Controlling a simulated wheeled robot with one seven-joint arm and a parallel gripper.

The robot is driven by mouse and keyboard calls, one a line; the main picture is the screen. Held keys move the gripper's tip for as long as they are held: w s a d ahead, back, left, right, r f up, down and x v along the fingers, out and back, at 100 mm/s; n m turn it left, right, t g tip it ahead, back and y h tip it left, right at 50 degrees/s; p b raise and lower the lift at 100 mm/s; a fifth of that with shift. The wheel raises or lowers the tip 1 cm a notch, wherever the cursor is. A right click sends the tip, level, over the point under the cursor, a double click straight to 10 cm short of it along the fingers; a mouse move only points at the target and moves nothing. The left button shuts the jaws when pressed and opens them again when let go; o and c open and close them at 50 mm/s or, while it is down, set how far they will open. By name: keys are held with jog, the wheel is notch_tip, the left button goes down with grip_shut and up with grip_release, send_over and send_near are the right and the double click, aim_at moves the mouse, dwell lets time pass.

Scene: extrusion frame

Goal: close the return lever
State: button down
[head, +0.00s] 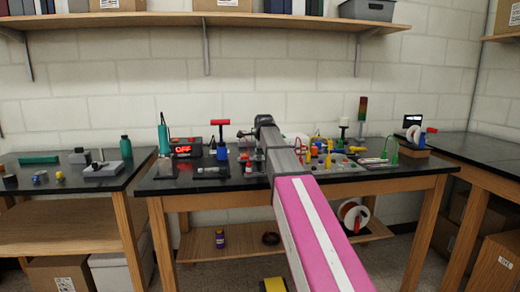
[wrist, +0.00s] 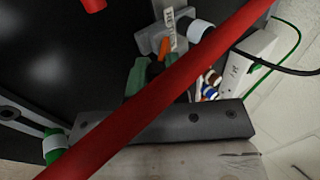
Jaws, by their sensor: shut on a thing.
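In the wrist view, the return lever (wrist: 165,47) shows as a small orange piece beside a grey fitting (wrist: 152,38) with a white label, only partly readable. My gripper (wrist: 160,72) points up the picture from its dark bolted body. Its greenish fingers are shut about the orange lever. A red bar crosses close in front and hides much of the fingers, so the exact contact cannot be seen. In the head view my arm covers the gripper and the lever.
The red bar (wrist: 165,105) runs diagonally across the wrist view, close to my gripper. A white-capped cylinder (wrist: 200,31) stands right of the label. In the head view, a red T-handle (head: 220,123) stands left of my arm on the crowded black bench (head: 200,186).

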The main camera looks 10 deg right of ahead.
jog(key=t, duration=0.1)
jog(key=s+f+t, duration=0.1)
jog(key=t, duration=0.1)
jog(key=shift+s+f+t, duration=0.25)
jog(key=shift+f+t, duration=0.4)
jog(key=shift+t, duration=0.55)
jog(key=shift+f+t, duration=0.3)
jog(key=shift+t, duration=0.6)
jog(key=shift+f, duration=0.1)
jog(key=c, duration=1.1)
grip_release()
jog(key=shift+s, duration=0.1)
jog(key=v, duration=1)
jog(key=shift+s, duration=0.3)
